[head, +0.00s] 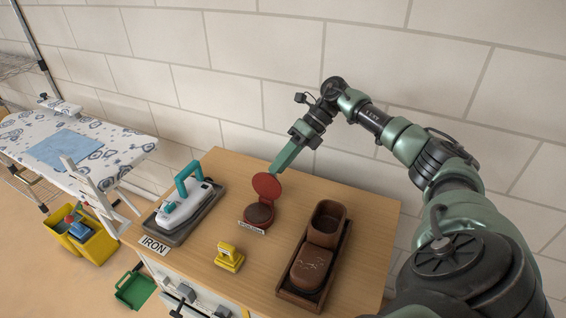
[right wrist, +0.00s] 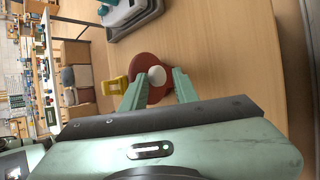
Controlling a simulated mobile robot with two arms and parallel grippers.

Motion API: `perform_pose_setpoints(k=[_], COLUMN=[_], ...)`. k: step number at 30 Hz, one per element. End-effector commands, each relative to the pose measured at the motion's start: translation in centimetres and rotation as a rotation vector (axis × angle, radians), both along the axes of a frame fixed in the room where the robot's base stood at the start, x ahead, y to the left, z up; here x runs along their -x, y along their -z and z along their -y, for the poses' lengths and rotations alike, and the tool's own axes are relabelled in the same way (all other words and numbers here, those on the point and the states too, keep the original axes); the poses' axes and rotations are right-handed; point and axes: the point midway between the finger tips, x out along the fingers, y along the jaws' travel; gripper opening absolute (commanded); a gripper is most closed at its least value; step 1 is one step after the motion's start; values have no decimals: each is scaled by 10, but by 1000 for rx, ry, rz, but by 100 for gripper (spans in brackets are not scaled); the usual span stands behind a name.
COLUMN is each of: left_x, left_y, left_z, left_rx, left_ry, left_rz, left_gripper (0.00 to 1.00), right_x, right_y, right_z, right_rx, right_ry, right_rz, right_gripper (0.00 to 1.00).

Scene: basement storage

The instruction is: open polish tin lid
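The polish tin (head: 260,215) is on the wooden cabinet top, with dark brown polish showing inside. Its red lid (head: 267,185) stands raised at the tin's back edge, tilted up from the base. My right gripper (head: 274,171) comes down from behind, with its fingertips close to the lid's top edge. In the right wrist view the fingers of the gripper (right wrist: 160,73) are apart, and the red lid (right wrist: 147,62) with a pale round patch shows between and beyond them. I cannot tell whether a finger touches the lid. My left gripper is not in view.
An iron (head: 184,203) sits on a dark tray at the left. A yellow object (head: 229,257) stands near the front. A block wall (head: 240,80) rises behind.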

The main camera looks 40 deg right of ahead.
Motion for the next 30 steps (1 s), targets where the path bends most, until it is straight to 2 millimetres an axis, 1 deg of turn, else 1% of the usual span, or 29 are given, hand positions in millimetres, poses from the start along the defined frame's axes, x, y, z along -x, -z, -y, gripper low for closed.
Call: perform_pose_setpoints(k=[1, 11, 14, 16, 24, 27, 30], left_x=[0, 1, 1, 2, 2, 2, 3], left_y=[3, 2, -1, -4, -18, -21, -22], left_z=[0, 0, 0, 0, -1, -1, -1], left_rx=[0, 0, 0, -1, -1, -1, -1], left_ry=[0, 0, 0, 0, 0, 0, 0], left_rz=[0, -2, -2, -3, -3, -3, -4], left_gripper=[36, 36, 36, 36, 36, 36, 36], right_x=[9, 8, 8, 10, 18, 21, 22], right_y=[26, 25, 18, 10, -32, -40, -45], right_z=[-11, -9, -4, 3, 34, 41, 45], right_rx=[6, 6, 7, 7, 4, 3, 2], right_ry=[-28, -17, -15, -14, -15, -17, -17], right_rz=[-50, -48, -47, -46, -30, -27, -25], right_gripper=[33, 33, 33, 33, 33, 33, 33])
